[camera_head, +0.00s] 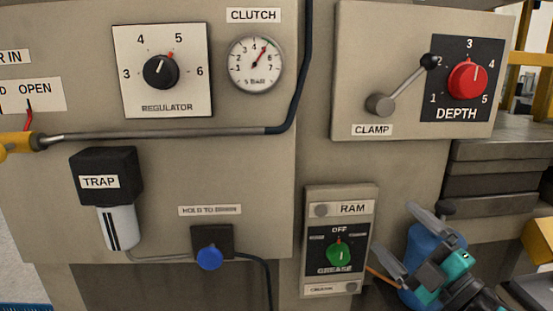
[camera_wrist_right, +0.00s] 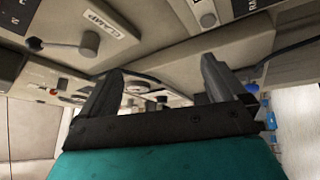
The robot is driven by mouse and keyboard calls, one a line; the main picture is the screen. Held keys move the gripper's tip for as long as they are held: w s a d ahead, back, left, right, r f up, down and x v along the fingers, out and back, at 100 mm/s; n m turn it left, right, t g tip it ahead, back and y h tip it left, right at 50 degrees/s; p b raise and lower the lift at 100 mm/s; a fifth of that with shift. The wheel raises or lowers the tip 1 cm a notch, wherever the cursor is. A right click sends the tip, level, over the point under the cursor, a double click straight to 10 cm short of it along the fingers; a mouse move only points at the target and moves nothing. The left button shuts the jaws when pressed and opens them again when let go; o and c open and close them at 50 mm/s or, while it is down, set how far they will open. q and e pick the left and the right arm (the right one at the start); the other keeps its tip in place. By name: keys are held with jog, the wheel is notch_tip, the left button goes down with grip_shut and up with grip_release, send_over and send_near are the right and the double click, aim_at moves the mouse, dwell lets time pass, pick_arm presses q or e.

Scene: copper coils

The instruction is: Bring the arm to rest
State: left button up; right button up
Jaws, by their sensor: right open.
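My right gripper (camera_head: 394,229) is at the lower right of the head view, with its two grey fingers spread apart and nothing between them. It is in front of the panel, to the right of the RAM switch box (camera_head: 312,247), with a blue rounded object behind it. In the right wrist view the same gripper (camera_wrist_right: 162,68) shows both fingers apart above its dark and teal body, with panel surfaces beyond. I cannot tell how far the fingers are from the panel. My left gripper is not in view.
The CLAMP lever (camera_head: 381,104) and red DEPTH knob (camera_head: 467,80) are above my right gripper. A REGULATOR dial (camera_head: 160,71), CLUTCH gauge (camera_head: 255,65), TRAP filter (camera_head: 118,229) and blue button (camera_head: 209,257) are to the left. A grey pipe (camera_head: 160,134) crosses the left panel. Dark stacked blocks (camera_head: 500,185) stand right.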

pick_arm(q)
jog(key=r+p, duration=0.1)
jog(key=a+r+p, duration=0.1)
jog(key=p, duration=0.1)
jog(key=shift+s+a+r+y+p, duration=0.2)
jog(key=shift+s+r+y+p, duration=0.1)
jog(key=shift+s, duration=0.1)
pick_arm(e)
jog(key=s+a+f+m+g+h, duration=0.2)
jog(key=s+f+m+g+h, duration=0.2)
jog(key=s+f+m, duration=0.4)
jog(key=s+a+f+m+g+h, duration=0.2)
jog(key=s+f+m+h, duration=0.3)
jog(key=f, duration=1.4)
jog(key=s+m+g, duration=0.1)
jog(key=s+m, duration=0.3)
jog(key=s, duration=0.2)
jog(key=shift+s+a+f+m+g, duration=0.15)
jog(key=shift+s+f+m+g, duration=0.15)
jog(key=shift+s+f+g, duration=0.1)
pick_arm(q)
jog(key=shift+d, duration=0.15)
